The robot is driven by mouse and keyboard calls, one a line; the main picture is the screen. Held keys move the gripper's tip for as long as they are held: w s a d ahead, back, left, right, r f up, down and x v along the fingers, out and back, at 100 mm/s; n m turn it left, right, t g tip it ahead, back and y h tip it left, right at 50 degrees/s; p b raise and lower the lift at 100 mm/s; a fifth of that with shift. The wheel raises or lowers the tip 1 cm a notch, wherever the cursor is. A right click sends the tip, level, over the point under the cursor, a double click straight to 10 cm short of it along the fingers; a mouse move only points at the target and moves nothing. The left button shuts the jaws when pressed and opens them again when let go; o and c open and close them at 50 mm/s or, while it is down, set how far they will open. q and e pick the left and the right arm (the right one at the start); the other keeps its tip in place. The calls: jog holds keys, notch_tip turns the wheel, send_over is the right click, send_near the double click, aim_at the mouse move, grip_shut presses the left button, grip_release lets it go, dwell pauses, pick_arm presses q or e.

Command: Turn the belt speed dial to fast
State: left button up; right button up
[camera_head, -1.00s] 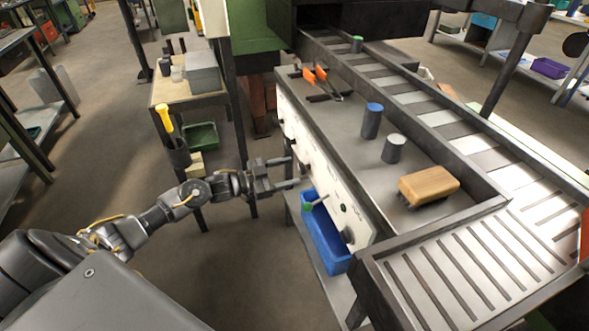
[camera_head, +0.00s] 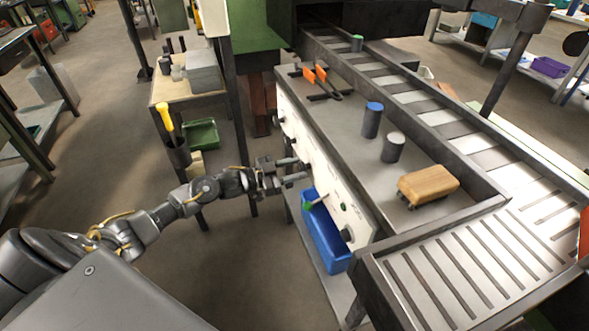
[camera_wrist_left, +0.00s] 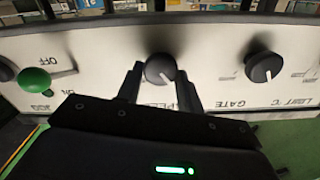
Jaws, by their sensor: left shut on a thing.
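The belt speed dial (camera_wrist_left: 160,69) is a dark round knob with a white pointer mark on the white control panel (camera_wrist_left: 215,42). The upside-down lettering by it is partly hidden by my fingers. My left gripper (camera_wrist_left: 160,85) has one finger on each side of the dial and is shut on it. In the head view my left gripper (camera_head: 302,170) is at the panel front (camera_head: 325,187), and the dial is hidden there. My right gripper is not in view.
A dark gate dial (camera_wrist_left: 262,66) and a green-knobbed lever (camera_wrist_left: 35,80) flank the speed dial. A blue bin (camera_head: 325,240) stands below the panel. Cylinders and a wooden-backed brush (camera_head: 428,185) stand on the bench top, beside the conveyor (camera_head: 470,145).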

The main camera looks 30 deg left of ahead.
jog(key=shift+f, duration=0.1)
pick_arm(q)
jog(key=m+b, duration=0.1)
jog(key=m, duration=0.1)
jog(key=shift+f+m, duration=0.15)
jog(key=shift+m, duration=0.15)
jog(key=shift+m+b, duration=0.65)
jog(key=shift+m, duration=0.25)
jog(key=m+b, duration=0.1)
jog(key=m, duration=0.1)
jog(key=m+b, duration=0.1)
jog(key=m, duration=0.1)
jog(key=shift+s+d+f+m+b, duration=0.1)
jog(key=shift+f+m+b, duration=0.05)
jog(key=shift+m+b, duration=0.15)
jog(key=m+b, duration=0.3)
jog(key=m, duration=0.1)
jog(key=shift+m, duration=0.6)
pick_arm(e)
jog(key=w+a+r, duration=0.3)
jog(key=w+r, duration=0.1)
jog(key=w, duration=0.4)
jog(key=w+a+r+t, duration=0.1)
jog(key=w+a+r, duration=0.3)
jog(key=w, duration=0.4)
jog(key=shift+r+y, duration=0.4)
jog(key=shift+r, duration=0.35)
pick_arm(q)
jog(key=o, duration=1)
